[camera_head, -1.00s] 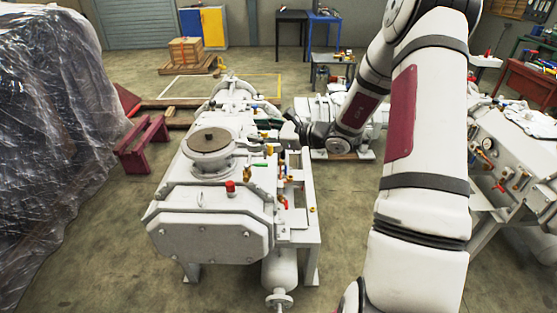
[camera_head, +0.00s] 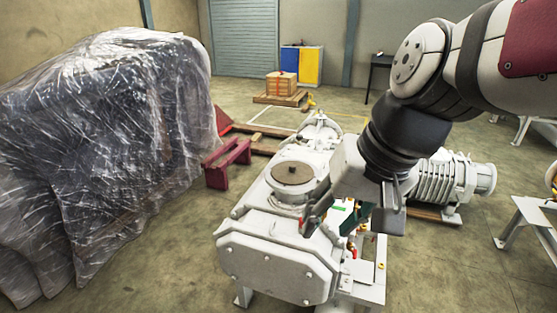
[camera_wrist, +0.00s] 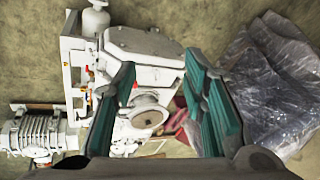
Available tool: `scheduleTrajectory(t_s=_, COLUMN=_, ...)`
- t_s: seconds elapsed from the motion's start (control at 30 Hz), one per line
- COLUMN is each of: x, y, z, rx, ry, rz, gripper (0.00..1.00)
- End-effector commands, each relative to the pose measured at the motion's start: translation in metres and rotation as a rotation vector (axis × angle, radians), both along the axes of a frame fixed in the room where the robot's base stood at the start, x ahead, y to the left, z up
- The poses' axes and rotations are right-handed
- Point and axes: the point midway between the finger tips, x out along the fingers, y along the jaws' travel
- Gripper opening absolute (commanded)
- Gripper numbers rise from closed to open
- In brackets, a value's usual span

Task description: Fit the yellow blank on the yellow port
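My gripper (camera_head: 352,220) points down over the right side of the white vacuum pump (camera_head: 275,262). In the wrist view my gripper (camera_wrist: 160,68) has its two teal-padded fingers spread apart, with nothing held between them. The pump's body (camera_wrist: 150,42) shows beyond the fingers. Small coloured fittings sit along the pump's right side, partly hidden by my gripper; a small yellowish one (camera_head: 381,266) shows at the frame there. I cannot pick out the yellow blank, nor tell which fitting is the yellow port.
A plastic-wrapped bulk (camera_head: 95,150) stands at the left. A ribbed white machine (camera_head: 445,180) lies right of my gripper. A white table (camera_head: 525,225) is at the right edge.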

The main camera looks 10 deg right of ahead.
Motion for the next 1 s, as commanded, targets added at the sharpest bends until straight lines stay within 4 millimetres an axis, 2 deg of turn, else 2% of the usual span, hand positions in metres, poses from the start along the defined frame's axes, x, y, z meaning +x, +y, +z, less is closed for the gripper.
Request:
scheduleTrajectory(t_s=0.1, x=-0.022, y=-0.012, z=0.012, rx=-0.142, ry=-0.095, rz=0.102, gripper=0.39)
scheduleTrajectory(t_s=0.33, x=-0.040, y=-0.029, z=0.022, rx=-0.282, ry=-0.189, rz=0.190, gripper=0.39)
scheduleTrajectory(t_s=0.67, x=-0.041, y=-0.031, z=0.022, rx=-0.296, ry=-0.195, rz=0.198, gripper=0.39)
scheduleTrajectory(t_s=0.83, x=-0.028, y=-0.031, z=0.011, rx=-0.296, ry=-0.195, rz=0.197, gripper=0.39)
scheduleTrajectory(t_s=1.0, x=-0.030, y=-0.031, z=0.012, rx=-0.296, ry=-0.195, rz=0.197, gripper=0.39)
